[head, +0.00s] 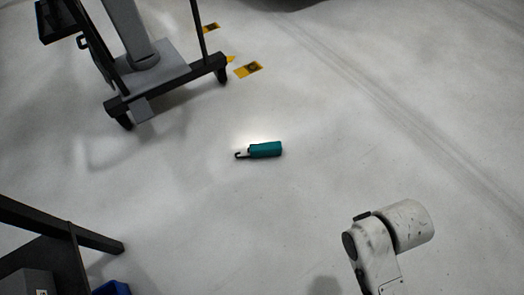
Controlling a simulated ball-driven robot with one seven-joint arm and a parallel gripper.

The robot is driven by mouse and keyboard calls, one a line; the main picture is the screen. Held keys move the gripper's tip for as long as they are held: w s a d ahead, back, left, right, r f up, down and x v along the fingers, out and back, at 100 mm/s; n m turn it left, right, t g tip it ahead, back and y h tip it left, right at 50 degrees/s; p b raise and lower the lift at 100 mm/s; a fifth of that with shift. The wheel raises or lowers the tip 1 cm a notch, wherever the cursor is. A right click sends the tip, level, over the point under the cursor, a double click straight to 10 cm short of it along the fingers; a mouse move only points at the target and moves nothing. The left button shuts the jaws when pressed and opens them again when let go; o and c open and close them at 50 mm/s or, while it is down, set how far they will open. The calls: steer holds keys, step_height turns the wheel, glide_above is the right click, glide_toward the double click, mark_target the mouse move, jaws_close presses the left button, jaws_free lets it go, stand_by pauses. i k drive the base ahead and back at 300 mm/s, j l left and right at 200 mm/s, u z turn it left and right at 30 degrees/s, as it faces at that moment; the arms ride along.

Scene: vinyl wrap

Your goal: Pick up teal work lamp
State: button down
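The teal work lamp (265,150) lies on its side on the pale floor near the middle of the head view. Part of my arm shows at the lower right, apart from the lamp. My gripper is not visible in this view.
A wheeled grey and black stand (170,75) is at the upper left. A dark cart frame (75,235) with a blue bin (112,288) is at the lower left. Yellow floor markers (248,69) lie behind the lamp. The floor around the lamp is clear.

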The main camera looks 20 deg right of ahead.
mark_target(273, 148)
steer(key=i+j, duration=0.1)
steer(key=i, duration=0.5)
steer(key=i+z, duration=0.1)
steer(key=i, duration=0.55)
